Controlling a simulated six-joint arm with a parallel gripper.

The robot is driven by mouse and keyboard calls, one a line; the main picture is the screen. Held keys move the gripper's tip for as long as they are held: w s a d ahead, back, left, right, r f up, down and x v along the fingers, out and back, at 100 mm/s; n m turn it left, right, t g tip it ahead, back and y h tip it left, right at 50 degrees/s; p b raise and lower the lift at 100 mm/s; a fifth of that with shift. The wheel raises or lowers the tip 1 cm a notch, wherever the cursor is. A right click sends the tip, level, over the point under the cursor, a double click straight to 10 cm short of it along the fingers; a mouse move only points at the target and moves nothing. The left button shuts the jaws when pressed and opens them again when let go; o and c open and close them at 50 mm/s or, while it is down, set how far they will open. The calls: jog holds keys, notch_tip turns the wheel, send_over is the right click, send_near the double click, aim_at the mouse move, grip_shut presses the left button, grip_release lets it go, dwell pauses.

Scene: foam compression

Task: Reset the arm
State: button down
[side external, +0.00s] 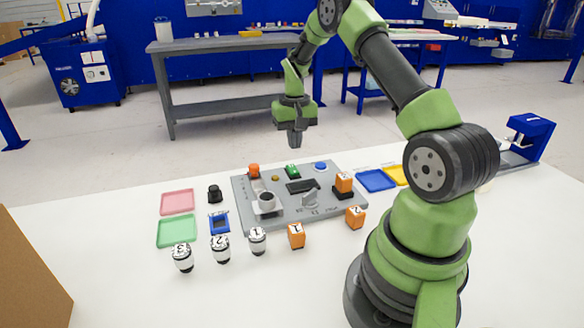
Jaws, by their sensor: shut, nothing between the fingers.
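My gripper (295,139) points straight down in the air above the back of a grey panel (325,210). Its fingers are shut with nothing between them, and it is clear of everything on the table. An orange numbered block (343,182) sits on a black base at the panel's right side.
In front of the panel stand white-and-black numbered cylinders (220,249) and two orange blocks (296,236). Pink (177,201), green (177,231), blue (376,180) and yellow trays flank the panel. A blue device (220,222) and black knob (215,194) lie left. A blue frame (528,138) stands far right; a brown box (30,265) is front left.

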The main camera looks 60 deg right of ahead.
jog(key=s+a+r+n+t, duration=0.2)
jog(key=a+r+t, duration=0.1)
jog(key=a+r, duration=1.2)
jog(key=s+a+r+n+t+y, duration=0.2)
jog(key=s+a+r, duration=0.4)
jog(key=s+a, duration=0.5)
jog(key=s+n+t, duration=0.1)
jog(key=s+t, duration=0.1)
jog(key=s, duration=0.1)
jog(key=shift+a, duration=0.15)
